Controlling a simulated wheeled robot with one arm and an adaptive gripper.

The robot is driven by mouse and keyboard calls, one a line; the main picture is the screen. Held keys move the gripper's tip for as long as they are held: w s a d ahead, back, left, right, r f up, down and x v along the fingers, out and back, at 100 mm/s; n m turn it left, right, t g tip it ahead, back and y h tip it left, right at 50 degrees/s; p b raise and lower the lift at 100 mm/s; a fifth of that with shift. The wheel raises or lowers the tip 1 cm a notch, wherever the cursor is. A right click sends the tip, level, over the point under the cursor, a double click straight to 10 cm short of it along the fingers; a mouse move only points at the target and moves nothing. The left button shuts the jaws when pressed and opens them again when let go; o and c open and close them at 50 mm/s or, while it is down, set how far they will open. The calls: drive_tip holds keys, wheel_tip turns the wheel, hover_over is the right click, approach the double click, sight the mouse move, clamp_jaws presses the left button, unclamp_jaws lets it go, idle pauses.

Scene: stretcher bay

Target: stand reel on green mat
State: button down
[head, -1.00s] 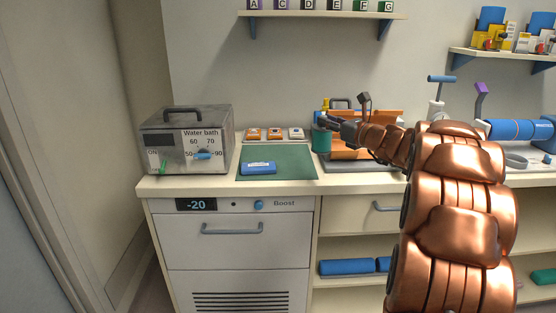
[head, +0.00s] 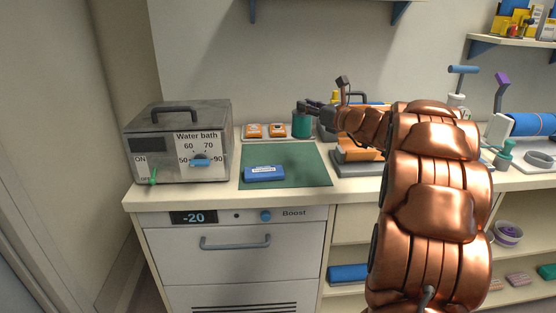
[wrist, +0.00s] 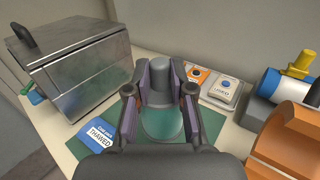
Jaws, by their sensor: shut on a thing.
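The reel (head: 301,124) is a small teal cylinder, held upright in my gripper (head: 308,109). In the wrist view the reel (wrist: 164,124) sits between the two fingers, with a grey part beyond it. The green mat (head: 308,170) lies flat on the counter between the water bath and an orange-and-grey holder. The reel appears above the mat's back right corner; whether it touches anything below is hard to tell. In the wrist view the mat (wrist: 207,122) shows on both sides of my gripper.
A blue pack (head: 264,174) labelled THAWED lies on the mat's left front part. The water bath (head: 178,145) stands left. A tray with orange and white boxes (head: 266,131) lies behind the mat. The orange holder (head: 358,156) stands right. The mat's right half is bare.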

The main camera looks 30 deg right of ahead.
sight(310, 136)
drive_tip(key=shift+s+d, duration=0.2)
drive_tip(key=shift+d, duration=0.15)
drive_tip(key=shift+d+f, duration=0.15)
drive_tip(key=shift+f, duration=0.1)
drive_tip(key=shift+f+b, duration=0.3)
drive_tip(key=shift+f, duration=4.45)
drive_tip(key=shift+f, duration=0.15)
drive_tip(key=c, duration=1)
unclamp_jaws()
drive_tip(key=shift+r, duration=0.2)
drive_tip(key=v, duration=1.2)
drive_tip(key=shift+s+b, duration=0.1)
drive_tip(key=shift+b, duration=0.25)
